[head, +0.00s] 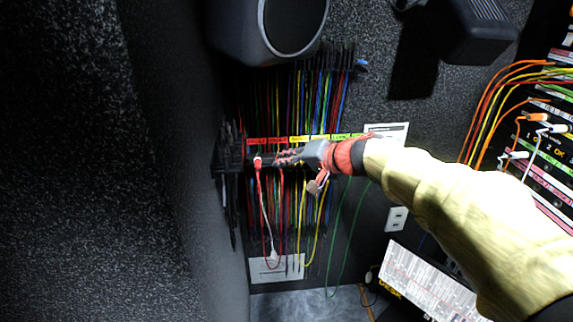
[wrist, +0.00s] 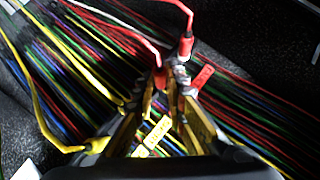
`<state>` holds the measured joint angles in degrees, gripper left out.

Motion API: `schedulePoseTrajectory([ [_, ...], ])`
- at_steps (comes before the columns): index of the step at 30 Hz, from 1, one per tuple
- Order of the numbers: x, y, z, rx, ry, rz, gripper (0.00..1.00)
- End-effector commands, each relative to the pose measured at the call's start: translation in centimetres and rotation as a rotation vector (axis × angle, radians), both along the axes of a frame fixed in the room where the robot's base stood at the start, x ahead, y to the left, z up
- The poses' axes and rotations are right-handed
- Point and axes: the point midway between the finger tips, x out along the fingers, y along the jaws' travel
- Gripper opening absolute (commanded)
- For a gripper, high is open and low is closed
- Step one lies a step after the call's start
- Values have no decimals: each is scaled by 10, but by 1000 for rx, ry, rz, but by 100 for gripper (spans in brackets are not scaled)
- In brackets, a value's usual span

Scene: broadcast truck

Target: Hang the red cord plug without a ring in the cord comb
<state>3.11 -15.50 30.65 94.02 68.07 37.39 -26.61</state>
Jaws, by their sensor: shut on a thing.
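My gripper (head: 284,158) is at the cord comb (head: 236,163) on the back wall, below its coloured label strip. In the wrist view my gripper (wrist: 165,82) has its fingertips close together around a red plug (wrist: 160,77). Another red plug (head: 257,163), with a white ring, hangs at the comb just left of my gripper. It also shows just beyond the fingertips in the wrist view (wrist: 186,47).
Many coloured cords hang close together above and below the comb. A yellow plug (wrist: 97,144) is beside the left finger in the wrist view. A dark speaker (head: 265,30) is above. A grey side wall (head: 180,160) stands close on the left.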

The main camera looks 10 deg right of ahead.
Motion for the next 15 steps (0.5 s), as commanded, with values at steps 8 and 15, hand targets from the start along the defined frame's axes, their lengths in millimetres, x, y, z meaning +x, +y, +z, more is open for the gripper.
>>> schedulePoseTrajectory([
  [8,0,0,0,0,-1,-1,0],
  [15,0,0,0,0,-1,-1,19],
])
